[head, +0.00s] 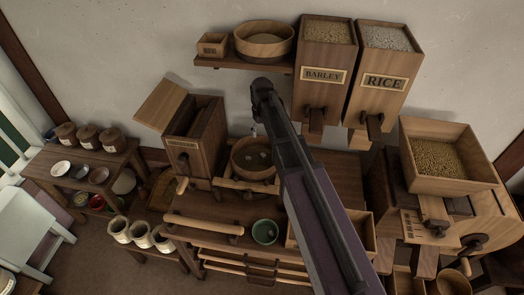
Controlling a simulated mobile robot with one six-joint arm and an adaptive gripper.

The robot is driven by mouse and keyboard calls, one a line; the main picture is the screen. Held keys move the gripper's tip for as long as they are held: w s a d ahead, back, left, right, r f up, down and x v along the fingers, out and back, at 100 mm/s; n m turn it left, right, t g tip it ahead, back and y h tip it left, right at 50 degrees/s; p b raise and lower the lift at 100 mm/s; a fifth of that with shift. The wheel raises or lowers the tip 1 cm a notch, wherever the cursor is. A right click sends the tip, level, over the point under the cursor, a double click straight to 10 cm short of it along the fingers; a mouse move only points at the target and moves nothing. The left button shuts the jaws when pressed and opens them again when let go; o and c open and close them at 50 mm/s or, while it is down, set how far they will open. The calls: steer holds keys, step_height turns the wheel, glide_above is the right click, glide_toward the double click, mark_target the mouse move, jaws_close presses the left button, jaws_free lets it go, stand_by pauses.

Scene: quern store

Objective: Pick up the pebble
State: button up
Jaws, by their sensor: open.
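I cannot single out the pebble with certainty. A round wooden tub (241,170) on the worktop left of my arm holds a few small greyish lumps (262,155), too small to identify. A green bowl (256,234) stands nearer, with something small and pale inside that I cannot make out. My dark arm crosses the picture from the bottom middle up to a joint below the shelf.
Hoppers of barley (322,52) and rice (387,68) hang on the wall above the worktop. A lidded wooden box (204,148) stands left of the tub. A grain-filled hopper (455,184) stands at right. A side table (97,163) with jars and bowls is at left.

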steer(key=shift+f, duration=0.1)
steer(key=b, duration=0.7)
glide_above(263, 153)
steer(key=f, duration=0.6)
steer(key=shift+a+f, duration=0.25)
steer(key=shift+f, duration=0.1)
steer(key=shift+d+f+b, duration=0.2)
steer(key=shift+f+b, duration=2.35)
steer(key=shift+f, duration=0.05)
steer(key=c, duration=0.9)
